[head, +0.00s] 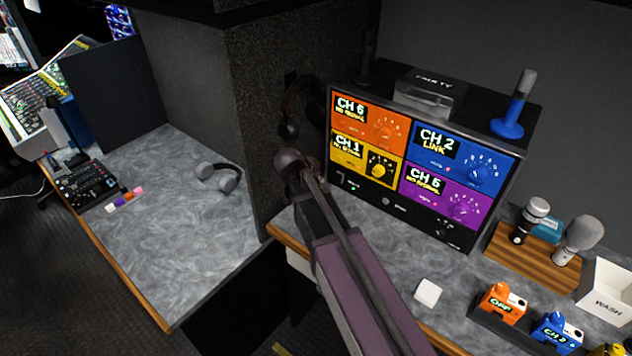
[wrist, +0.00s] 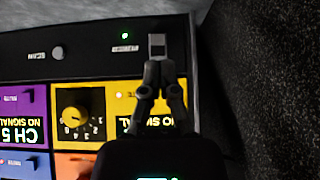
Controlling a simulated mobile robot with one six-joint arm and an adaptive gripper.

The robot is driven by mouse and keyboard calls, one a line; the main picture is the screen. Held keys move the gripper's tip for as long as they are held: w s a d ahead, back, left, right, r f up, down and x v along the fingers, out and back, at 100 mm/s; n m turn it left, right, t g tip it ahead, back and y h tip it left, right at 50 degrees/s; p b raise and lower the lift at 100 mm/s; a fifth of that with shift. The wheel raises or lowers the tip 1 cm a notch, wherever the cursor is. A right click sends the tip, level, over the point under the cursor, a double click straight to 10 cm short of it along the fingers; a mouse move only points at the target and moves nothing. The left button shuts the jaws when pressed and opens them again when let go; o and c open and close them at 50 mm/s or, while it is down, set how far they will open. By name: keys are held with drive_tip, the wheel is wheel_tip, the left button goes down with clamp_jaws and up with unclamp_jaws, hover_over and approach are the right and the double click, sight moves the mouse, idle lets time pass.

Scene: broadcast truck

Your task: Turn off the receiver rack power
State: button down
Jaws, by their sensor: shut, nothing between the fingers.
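The receiver rack (head: 385,200) is a black box with four coloured channel panels, standing on the grey counter. In the wrist view it appears upside down. A small power rocker switch (wrist: 157,43), pale on one part, is at the end of its lower strip, beside a lit green light (wrist: 125,36). My gripper (wrist: 159,68) is shut and empty, with its fingertips right at the switch's edge in the picture. I cannot tell whether they touch it. In the head view my arm reaches the rack's lower left, and the fingers cannot be made out.
A clear box (head: 428,92) and a blue stand (head: 510,115) are on the rack. Right of it are a wooden microphone board (head: 530,262), blue and orange packs (head: 502,305) and a WASH bin (head: 608,292). A dark partition (head: 290,90) stands close on the left.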

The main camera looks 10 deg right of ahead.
sight(335, 181)
drive_tip(key=b+x, duration=0.4)
drive_tip(key=x, duration=0.2)
drive_tip(key=shift+f, duration=0.25)
drive_tip(key=shift+w+d+f+b, duration=0.35)
drive_tip(key=shift+w+d+b, duration=0.15)
drive_tip(key=shift+w+d, duration=0.15)
drive_tip(key=shift+w+d+f+b, duration=0.45)
drive_tip(key=shift+w+d, duration=0.1)
drive_tip(key=shift+w, duration=0.1)
drive_tip(key=shift+d, duration=0.15)
drive_tip(key=shift+d+f+b, duration=0.1)
drive_tip(key=shift+d+b, duration=0.15)
drive_tip(key=shift+b, duration=0.05)
drive_tip(key=shift+a, duration=0.35)
drive_tip(key=shift+w+r, duration=0.1)
drive_tip(key=shift+r, duration=0.2)
drive_tip(key=shift+r+p, duration=0.6)
drive_tip(key=shift+p, duration=0.2)
